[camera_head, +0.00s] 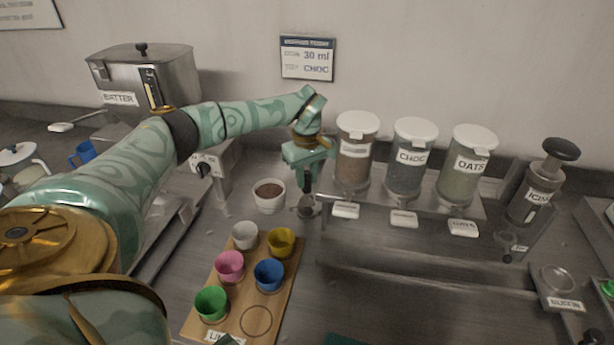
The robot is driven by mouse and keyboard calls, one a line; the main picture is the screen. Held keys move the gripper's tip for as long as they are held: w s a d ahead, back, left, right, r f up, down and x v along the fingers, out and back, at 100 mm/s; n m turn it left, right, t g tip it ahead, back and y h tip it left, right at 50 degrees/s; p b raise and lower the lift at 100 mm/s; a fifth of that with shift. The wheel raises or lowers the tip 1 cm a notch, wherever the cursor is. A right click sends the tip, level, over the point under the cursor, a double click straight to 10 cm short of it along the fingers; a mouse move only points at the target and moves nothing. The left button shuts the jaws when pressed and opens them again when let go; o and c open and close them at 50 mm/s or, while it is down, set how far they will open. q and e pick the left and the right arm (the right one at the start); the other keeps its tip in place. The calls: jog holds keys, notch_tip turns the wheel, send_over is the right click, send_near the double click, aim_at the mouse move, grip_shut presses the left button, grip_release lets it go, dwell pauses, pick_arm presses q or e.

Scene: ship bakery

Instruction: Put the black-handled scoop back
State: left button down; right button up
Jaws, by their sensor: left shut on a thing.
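My left gripper (308,178) reaches in from the left and points down between the small white bowl and the jar stand. It is shut on the black-handled scoop (306,208). The scoop's dark lower end shows just below the fingers, and its handle is mostly hidden by the gripper. The white bowl (269,196) holds something dark brown and stands just left of the scoop. I cannot tell whether the scoop touches the counter.
Jars, one labelled CHOC (407,165) and one OATS (466,170), stand on a metal stand to the right. A wooden board (285,310) with several coloured cups lies in front. A batter machine (145,85) stands at the back left, an icing dispenser (540,190) at the right.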

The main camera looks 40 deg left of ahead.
pick_arm(q)
jog(key=shift+f, duration=0.2)
jog(key=c, duration=1.2)
grip_release()
jog(key=shift+s, duration=0.1)
jog(key=shift+f, duration=0.1)
notch_tip(320, 180, up, 13)
jog(key=shift+f+p, duration=0.15)
jog(key=shift+p, duration=1.1)
